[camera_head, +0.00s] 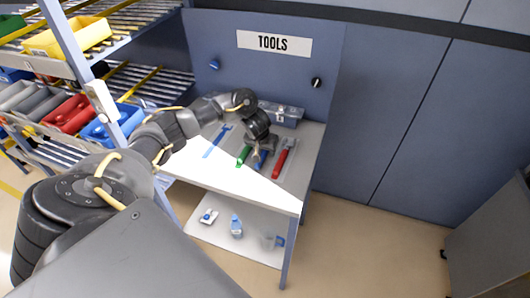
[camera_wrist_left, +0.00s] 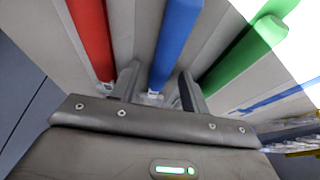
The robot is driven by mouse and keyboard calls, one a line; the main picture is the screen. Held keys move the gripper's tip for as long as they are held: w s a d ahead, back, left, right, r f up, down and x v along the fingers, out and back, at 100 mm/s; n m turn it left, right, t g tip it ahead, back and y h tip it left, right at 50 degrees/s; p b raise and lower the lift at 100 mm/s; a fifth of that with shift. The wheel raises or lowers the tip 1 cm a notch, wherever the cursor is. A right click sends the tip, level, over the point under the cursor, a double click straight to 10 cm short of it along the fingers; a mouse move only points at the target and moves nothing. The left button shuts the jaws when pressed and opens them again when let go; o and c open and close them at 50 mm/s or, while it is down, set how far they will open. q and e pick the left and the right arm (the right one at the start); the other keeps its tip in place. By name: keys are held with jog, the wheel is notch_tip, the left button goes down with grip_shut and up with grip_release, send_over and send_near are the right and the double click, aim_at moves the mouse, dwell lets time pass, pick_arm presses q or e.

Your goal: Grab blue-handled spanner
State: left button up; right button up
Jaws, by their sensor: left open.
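The blue-handled spanner (camera_head: 262,160) lies on the tool bench between a green-handled tool (camera_head: 244,156) and a red-handled tool (camera_head: 283,160). My left gripper (camera_head: 260,150) is over it and hides much of it in the head view. In the left wrist view the blue handle (camera_wrist_left: 175,40) runs down between the two open fingers of my left gripper (camera_wrist_left: 160,75). The red handle (camera_wrist_left: 91,38) is left of the fingers and the green handle (camera_wrist_left: 243,55) right. I cannot tell whether the fingers touch the blue handle. My right gripper is not in view.
A grey toolbox (camera_head: 281,115) stands at the back of the bench (camera_head: 225,180), below the TOOLS panel (camera_head: 275,44). Another flat blue item (camera_head: 217,141) lies further left. Small items, including a blue bottle (camera_head: 236,226), stand on the lower shelf. A bin rack (camera_head: 110,100) is at the left.

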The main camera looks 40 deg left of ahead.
pick_arm(q)
jog(key=shift+f, duration=0.1)
grip_shut()
dwell(0.4)
